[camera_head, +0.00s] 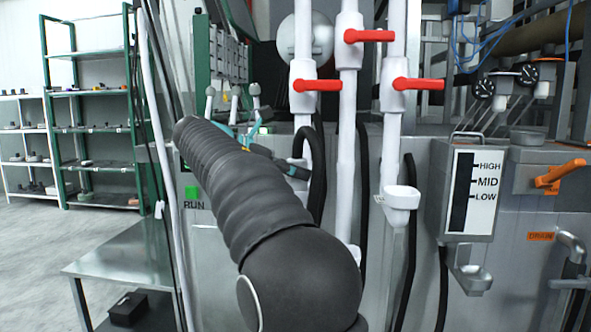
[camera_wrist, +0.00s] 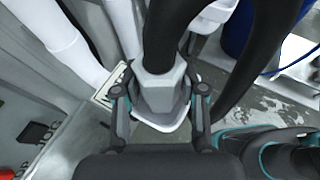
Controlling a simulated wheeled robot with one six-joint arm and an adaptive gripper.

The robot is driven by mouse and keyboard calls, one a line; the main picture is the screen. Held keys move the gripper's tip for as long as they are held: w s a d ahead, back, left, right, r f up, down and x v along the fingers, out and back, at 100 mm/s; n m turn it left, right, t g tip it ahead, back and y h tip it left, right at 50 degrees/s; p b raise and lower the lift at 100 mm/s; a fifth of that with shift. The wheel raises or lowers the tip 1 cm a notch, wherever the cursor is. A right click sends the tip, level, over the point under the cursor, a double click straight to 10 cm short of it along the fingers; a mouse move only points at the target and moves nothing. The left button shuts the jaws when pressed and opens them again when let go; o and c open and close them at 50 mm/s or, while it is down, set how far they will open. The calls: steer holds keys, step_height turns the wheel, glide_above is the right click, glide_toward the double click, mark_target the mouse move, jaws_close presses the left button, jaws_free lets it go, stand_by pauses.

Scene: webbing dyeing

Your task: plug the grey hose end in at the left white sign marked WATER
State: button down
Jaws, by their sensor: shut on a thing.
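My gripper (camera_wrist: 160,92) is shut on the grey hose end (camera_wrist: 166,84), with one dark finger on each side of it. A thick black hose (camera_wrist: 172,30) runs up from the hose end in the wrist view. A white cup-like fitting (camera_wrist: 158,124) shows just behind and below the hose end; whether the two touch cannot be told. A white sign (camera_wrist: 108,87) with dark letters is partly hidden left of the gripper, its word not readable. In the head view my gripper (camera_head: 281,163) is partly hidden behind my arm, beside the black hose (camera_head: 318,180) and white pipes.
White pipes with red valve handles (camera_head: 368,36) stand before the machine. A white fitting (camera_head: 401,197) ends the right pipe. A HIGH/MID/LOW gauge box (camera_head: 470,190) is further right. A metal table (camera_head: 118,250) stands at lower left, with green shelves (camera_head: 93,100) behind.

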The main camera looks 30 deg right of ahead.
steer(key=c, duration=0.6)
jaws_free()
steer(key=shift+a, duration=0.1)
steer(key=v, duration=1.1)
steer(key=shift+a+r, duration=0.25)
steer(key=shift+a, duration=0.1)
